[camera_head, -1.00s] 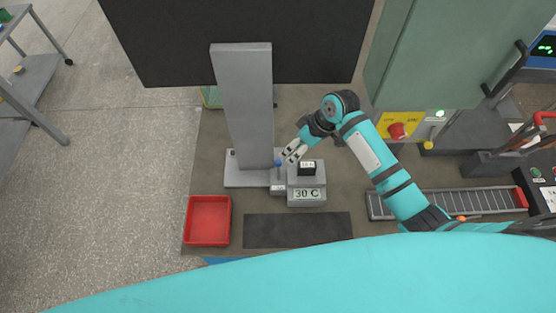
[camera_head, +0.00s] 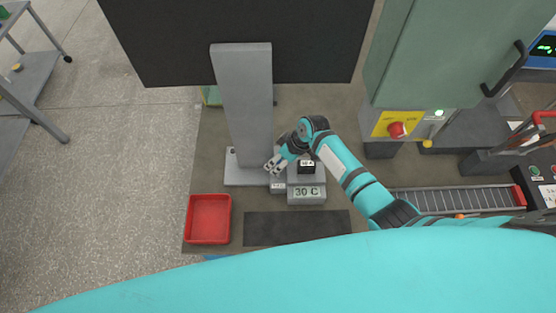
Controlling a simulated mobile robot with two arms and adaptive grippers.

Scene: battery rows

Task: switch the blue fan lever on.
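The blue fan lever is hidden behind my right gripper (camera_head: 272,167), so its position cannot be read. Its small grey base (camera_head: 278,187) shows just below the gripper, at the foot of the tall grey column (camera_head: 246,105). The gripper's pale fingertips are over the lever's spot and point down and to the left. Whether they touch the lever, or how far apart they are, is too small to tell. My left gripper is out of view.
A grey unit with a "30 C" display (camera_head: 307,192) and a small black block (camera_head: 306,167) stand just right of the lever base. A red tray (camera_head: 209,218) is left, a dark mat (camera_head: 297,228) in front. A conveyor (camera_head: 455,201) and red button (camera_head: 397,129) are right.

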